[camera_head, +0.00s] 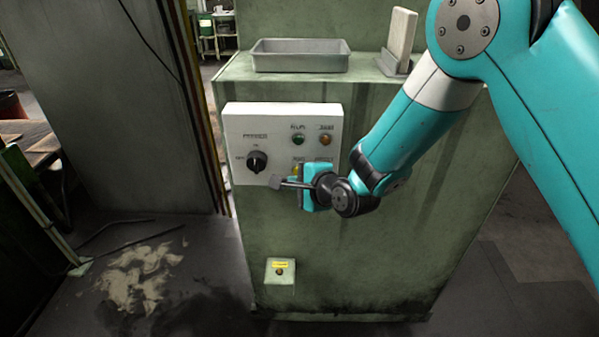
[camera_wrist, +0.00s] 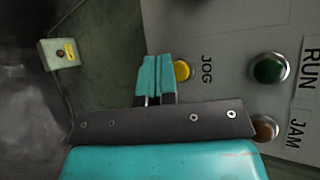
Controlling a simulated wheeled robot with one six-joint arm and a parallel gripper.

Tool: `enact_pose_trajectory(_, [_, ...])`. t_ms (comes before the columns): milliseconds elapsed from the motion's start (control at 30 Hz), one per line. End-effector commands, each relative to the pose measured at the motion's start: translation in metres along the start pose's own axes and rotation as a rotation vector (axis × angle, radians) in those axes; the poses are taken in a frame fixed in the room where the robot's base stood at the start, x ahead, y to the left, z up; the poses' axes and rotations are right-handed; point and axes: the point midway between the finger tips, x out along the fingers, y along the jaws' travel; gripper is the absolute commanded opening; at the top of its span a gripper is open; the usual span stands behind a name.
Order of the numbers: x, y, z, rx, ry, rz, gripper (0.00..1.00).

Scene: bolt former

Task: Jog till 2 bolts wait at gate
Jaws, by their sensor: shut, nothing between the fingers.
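The white control panel (camera_head: 265,130) is on the front of the green machine. It carries a black POWER knob (camera_head: 257,161), a green RUN lamp (camera_head: 298,139) and an amber JAM lamp (camera_head: 325,139). The yellow JOG button (camera_wrist: 182,71) shows in the wrist view, just right of my fingertips and partly covered by them. My gripper (camera_wrist: 156,60) is shut and empty, its closed teal fingers close to the button. I cannot tell whether they touch it. No bolts and no gate are visible in either view.
A grey metal tray (camera_head: 300,62) and an upright pale plate in a stand (camera_head: 401,40) sit on the machine top. A small box with a dark button and yellow label (camera_head: 280,271) is low on the front. The floor at left has a pale stain (camera_head: 140,277).

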Motion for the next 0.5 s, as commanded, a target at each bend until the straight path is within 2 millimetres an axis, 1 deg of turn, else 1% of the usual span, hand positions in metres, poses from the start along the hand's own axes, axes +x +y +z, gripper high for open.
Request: enact_pose_trajectory(500, [0.006, -0.0042, -0.0043, 0.0, 0.0, 0.001, 0.0])
